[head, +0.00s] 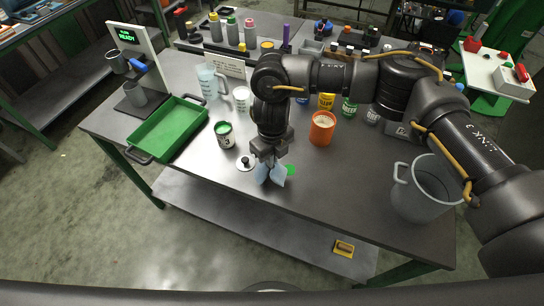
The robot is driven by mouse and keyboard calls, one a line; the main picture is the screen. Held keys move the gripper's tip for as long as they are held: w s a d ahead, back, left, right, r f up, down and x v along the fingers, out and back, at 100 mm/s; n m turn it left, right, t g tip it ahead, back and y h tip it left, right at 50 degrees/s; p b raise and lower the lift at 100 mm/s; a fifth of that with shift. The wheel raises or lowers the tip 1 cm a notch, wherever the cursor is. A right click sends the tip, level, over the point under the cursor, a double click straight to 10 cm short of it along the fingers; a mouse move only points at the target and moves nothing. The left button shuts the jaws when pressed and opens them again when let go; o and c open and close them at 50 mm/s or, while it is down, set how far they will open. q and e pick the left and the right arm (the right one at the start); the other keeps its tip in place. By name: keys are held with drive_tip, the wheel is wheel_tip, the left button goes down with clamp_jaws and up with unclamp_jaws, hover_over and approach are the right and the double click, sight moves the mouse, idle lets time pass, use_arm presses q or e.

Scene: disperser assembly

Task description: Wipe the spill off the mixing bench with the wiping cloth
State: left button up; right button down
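The mixing bench (330,188) is a grey metal table. A small green spill (291,169) shows on its top near the front edge. The light blue wiping cloth (263,175) hangs in folds from my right gripper (269,157), which is shut on it. The cloth is at or just above the bench top, immediately left of the visible green. It may hide part of the spill; I cannot tell whether it touches the bench. My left gripper is not in view.
A small white disc with a black knob (245,163) and a dark can with a green top (224,134) stand left of the cloth. An orange container (322,128) and a grey bucket (422,190) stand to the right. A green tray (168,130) lies at the left.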

drive_tip(key=b, duration=0.6)
hover_over(272, 181)
wheel_tip(272, 181, down, 7)
drive_tip(key=shift+w+f, duration=0.1)
drive_tip(key=shift+p, duration=0.3)
drive_tip(key=c, duration=0.6)
unclamp_jaws()
drive_tip(key=shift+f, duration=0.1)
drive_tip(key=shift+f+b, duration=1)
drive_tip(key=shift+b, duration=0.1)
clamp_jaws()
